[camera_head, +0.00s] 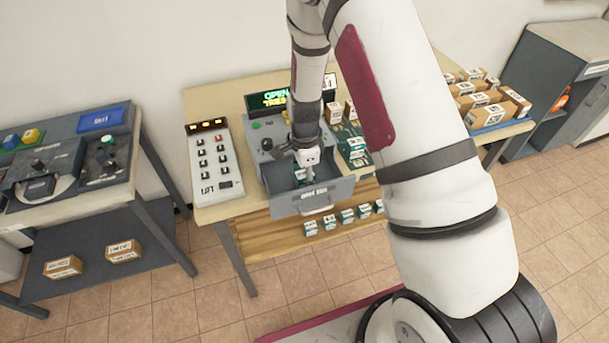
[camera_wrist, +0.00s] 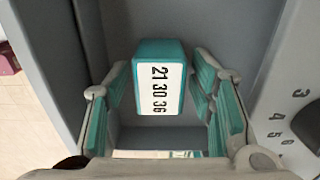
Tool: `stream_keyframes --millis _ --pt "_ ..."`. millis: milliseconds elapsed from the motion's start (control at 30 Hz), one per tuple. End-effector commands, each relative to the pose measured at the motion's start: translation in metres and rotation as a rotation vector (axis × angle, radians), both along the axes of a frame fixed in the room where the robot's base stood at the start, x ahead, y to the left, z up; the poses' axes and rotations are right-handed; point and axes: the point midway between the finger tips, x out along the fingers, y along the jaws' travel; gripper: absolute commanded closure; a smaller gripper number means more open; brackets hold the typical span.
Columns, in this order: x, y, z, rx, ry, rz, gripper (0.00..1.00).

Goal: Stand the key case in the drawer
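The key case (camera_wrist: 158,90) is a teal block with a white face marked "21 30 36". In the wrist view it is between my gripper's fingers, inside the grey drawer (camera_wrist: 38,40). My gripper (camera_wrist: 162,65) is open, with teal pads on both sides of the case and a small gap visible on each side. I cannot tell whether the case stands upright or tilts. In the head view the drawer (camera_head: 318,199) is pulled out from the grey machine, and my gripper (camera_head: 308,163) reaches down over it. The case is mostly hidden there.
Several teal cases (camera_head: 328,223) sit on the lower shelf. Cardboard boxes (camera_head: 484,98) fill a tray at right. A dial face (camera_wrist: 295,110) is close to the right finger.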

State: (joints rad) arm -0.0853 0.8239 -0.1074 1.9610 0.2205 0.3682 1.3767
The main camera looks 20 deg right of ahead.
Motion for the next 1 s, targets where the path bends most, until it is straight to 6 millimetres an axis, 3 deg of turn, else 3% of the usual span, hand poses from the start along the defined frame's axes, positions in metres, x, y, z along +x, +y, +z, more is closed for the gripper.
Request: stream_keyframes --millis 267,433,1000 --pt "0.000 0.000 0.001 0.000 0.000 0.000 0.47" --pt "0.001 0.000 0.013 0.000 -0.002 0.000 0.47" --pt "0.001 0.001 0.111 0.001 -0.003 0.000 0.47"
